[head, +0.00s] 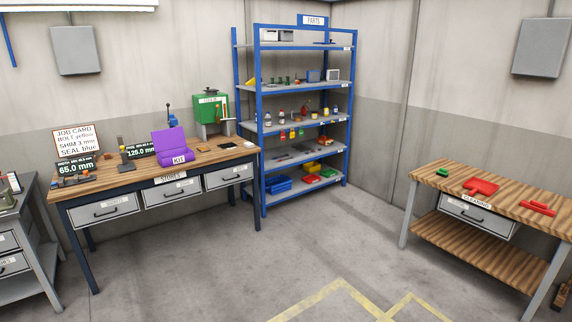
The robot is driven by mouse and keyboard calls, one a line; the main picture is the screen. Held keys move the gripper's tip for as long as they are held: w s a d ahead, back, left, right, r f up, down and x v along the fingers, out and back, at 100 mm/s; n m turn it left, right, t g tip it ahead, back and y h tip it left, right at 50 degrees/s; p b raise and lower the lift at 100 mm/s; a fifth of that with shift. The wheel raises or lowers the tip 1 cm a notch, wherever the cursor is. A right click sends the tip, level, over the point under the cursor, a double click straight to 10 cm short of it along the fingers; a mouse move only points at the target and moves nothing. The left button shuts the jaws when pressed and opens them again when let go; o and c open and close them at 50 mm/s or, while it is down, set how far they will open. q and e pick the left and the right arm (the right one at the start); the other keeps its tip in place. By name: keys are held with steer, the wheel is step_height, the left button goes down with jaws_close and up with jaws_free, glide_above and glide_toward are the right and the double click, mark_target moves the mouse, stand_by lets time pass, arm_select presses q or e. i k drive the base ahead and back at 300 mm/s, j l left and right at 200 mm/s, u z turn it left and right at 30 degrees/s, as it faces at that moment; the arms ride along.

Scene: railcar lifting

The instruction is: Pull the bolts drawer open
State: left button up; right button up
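The wooden-topped bench marked STORES (170,178) stands at the left. Three grey drawers hang under its top: a left drawer (122,203), a middle drawer (188,186) and a right drawer (242,169). Each has a dark bar handle and a small label. All three look shut. The labels are too small to read, so I cannot tell which is the bolts drawer. Neither of my grippers is in view.
A purple KIT case (172,147) and a green box (208,105) stand on the bench. Blue shelving marked PARTS (262,120) is behind it. A grey drawer cabinet (35,255) is close at the left. A cleaning bench (447,172) stands right. The middle floor is clear.

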mark_target(220, 177)
steer(key=i, duration=2.75)
